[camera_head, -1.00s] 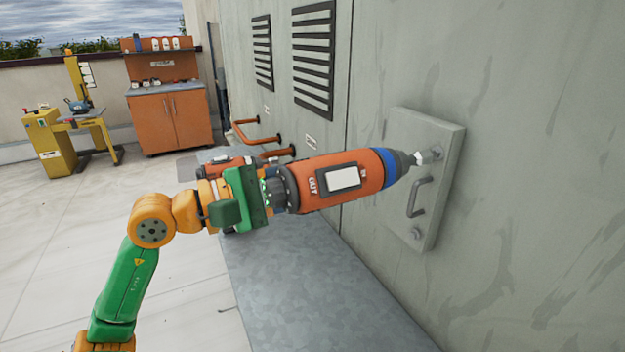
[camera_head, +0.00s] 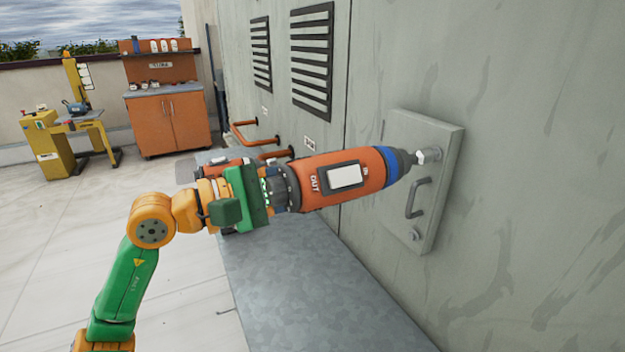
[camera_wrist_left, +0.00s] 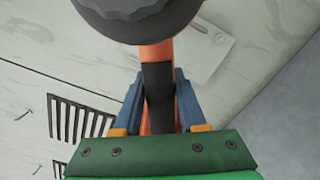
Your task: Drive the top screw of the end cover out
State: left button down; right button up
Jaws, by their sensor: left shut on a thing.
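My left gripper (camera_head: 265,192) is shut on an orange power driver (camera_head: 325,182) with a blue band and a dark nose. In the left wrist view the gripper's blue fingers (camera_wrist_left: 160,105) close on the driver's dark grip (camera_wrist_left: 158,90). The driver points right, its tip at the top screw (camera_head: 429,155) of the grey end cover (camera_head: 440,190). I cannot tell exactly how the tip sits on the screw head. The cover stands on the wall, with a handle (camera_head: 417,198) in the middle and a lower screw (camera_head: 413,234). My right gripper is not in view.
A grey metal ledge (camera_head: 310,290) runs along the wall below. Orange pipes (camera_head: 255,140) and dark vents (camera_head: 312,60) are on the wall further back. An orange cabinet (camera_head: 172,122) and a yellow machine (camera_head: 55,140) stand at the back left. The pale floor is open.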

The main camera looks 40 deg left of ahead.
pick_arm(q)
jog(key=shift+w+d+r, duration=0.15)
jog(key=shift+w+d, duration=0.1)
jog(key=shift+w, duration=0.45)
dwell(1.2)
jog(key=shift+s+a+b, duration=0.1)
jog(key=shift+s+b, duration=0.1)
jog(key=shift+b, duration=0.95)
dwell(0.7)
jog(key=shift+s+a+f+b, duration=0.1)
jog(key=shift+s+f+b, duration=0.15)
jog(key=shift+s+b, duration=0.55)
jog(key=shift+b+v, duration=0.55)
jog(key=shift+v, duration=0.25)
jog(key=shift+r+b+v, duration=0.2)
jog(key=shift+b+v, duration=0.5)
jog(key=shift+v, duration=0.95)
